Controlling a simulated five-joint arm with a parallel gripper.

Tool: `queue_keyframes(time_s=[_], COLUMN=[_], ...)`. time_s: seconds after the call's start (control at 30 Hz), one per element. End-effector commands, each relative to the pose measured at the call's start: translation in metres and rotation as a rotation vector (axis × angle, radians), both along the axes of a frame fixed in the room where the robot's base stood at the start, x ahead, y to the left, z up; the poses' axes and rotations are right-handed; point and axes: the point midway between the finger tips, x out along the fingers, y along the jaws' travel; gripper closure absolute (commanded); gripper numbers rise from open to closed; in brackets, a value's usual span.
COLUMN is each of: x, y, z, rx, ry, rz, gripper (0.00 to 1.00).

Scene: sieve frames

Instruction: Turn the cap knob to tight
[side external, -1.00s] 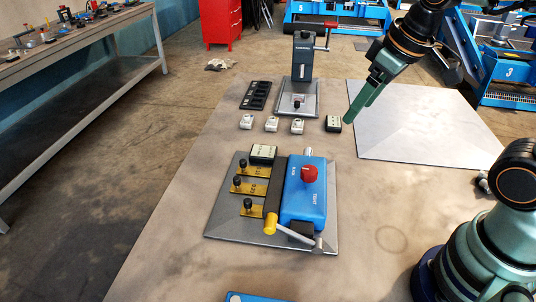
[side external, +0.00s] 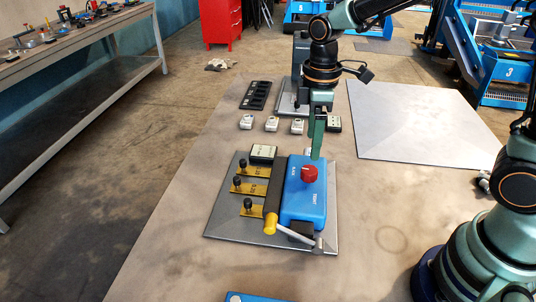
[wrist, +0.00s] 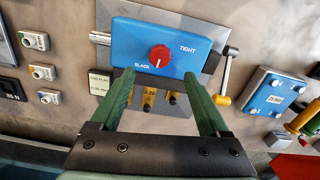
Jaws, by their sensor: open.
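The red cap knob (side external: 309,173) stands on top of a blue box (side external: 306,205) marked SLACK and TIGHT, fixed on a grey plate. In the wrist view the knob (wrist: 160,56) sits between the two labels, with SLACK at lower left and TIGHT at upper right. A small pale mark on the knob is too small to read surely. My gripper (side external: 317,157) points down near the box's far end, close to the knob. In the wrist view my gripper (wrist: 158,76) is open, its green fingers spread and empty, with the knob beyond the tips.
Small white blocks (side external: 271,124) stand behind the plate. A bare metal sheet (side external: 420,125) lies at the right.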

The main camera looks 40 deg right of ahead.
Motion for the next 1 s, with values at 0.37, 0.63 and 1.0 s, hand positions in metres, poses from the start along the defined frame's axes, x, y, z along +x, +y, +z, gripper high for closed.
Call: queue_keyframes(time_s=[0.37,0.63,1.0], x=[-0.001,-0.001,0.000], y=[0.000,0.000,0.000], z=[-0.068,-0.084,-0.084], rx=[-0.001,0.000,0.000], ry=[0.004,0.001,0.000], rz=[-0.002,-0.002,-0.002], gripper=[0.21,0.21,0.71])
